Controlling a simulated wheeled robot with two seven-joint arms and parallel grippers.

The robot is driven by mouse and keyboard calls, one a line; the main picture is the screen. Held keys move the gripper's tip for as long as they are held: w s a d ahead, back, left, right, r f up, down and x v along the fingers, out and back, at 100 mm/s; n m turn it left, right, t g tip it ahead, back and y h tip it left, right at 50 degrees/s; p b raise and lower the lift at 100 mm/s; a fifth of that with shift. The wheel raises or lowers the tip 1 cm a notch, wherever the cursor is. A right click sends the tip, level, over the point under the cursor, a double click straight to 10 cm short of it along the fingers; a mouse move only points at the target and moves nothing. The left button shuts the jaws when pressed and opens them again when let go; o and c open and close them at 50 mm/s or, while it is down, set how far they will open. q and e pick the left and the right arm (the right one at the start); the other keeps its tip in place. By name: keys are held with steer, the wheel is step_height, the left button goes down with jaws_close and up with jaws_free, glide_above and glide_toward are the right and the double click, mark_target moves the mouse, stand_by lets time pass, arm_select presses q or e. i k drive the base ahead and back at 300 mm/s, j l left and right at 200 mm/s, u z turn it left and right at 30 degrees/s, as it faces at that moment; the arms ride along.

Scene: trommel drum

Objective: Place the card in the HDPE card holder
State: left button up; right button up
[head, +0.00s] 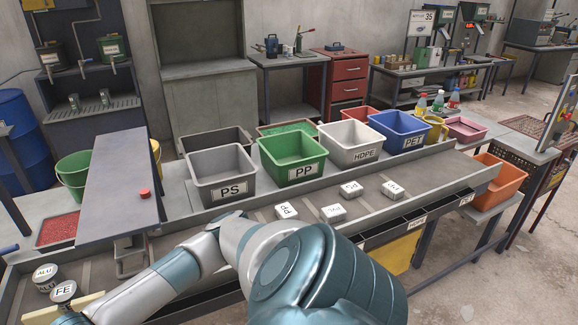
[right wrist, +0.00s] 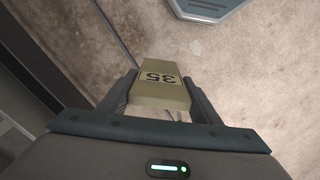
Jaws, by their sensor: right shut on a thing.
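In the right wrist view my right gripper (right wrist: 160,108) is shut on a tan card-like block (right wrist: 165,97) with a pale label reading 35. It holds the block over bare floor. In the head view the white HDPE bin (head: 362,155) stands in the row at the back of the bench. On the bench's front edge a small label (head: 416,223), apparently reading HDPE, sits by dark slots; I cannot tell whether this is the card holder. One of my arms crosses the bottom of the head view to the left.
Bins PS (head: 222,190), PP (head: 302,172) and PET (head: 413,142) stand beside the HDPE bin. Several small labelled blocks lie on the grey bench strip (head: 435,178). ALU (head: 45,273) and FE (head: 64,291) pieces are at lower left. An orange bin (head: 498,178) is at right.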

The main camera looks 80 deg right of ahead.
mark_target(412, 224)
steer(key=l+z, duration=0.1)
steer(key=z, duration=0.65)
steer(key=k+l+z, duration=0.15)
steer(key=l+z, duration=0.15)
steer(key=l, duration=0.15)
steer(key=k+l+z, duration=0.1)
steer(key=l+z, duration=0.2)
steer(key=l, duration=0.2)
steer(key=l+z, duration=0.3)
steer(key=l, duration=0.2)
steer(key=l+z, duration=0.1)
steer(key=l, duration=1.35)
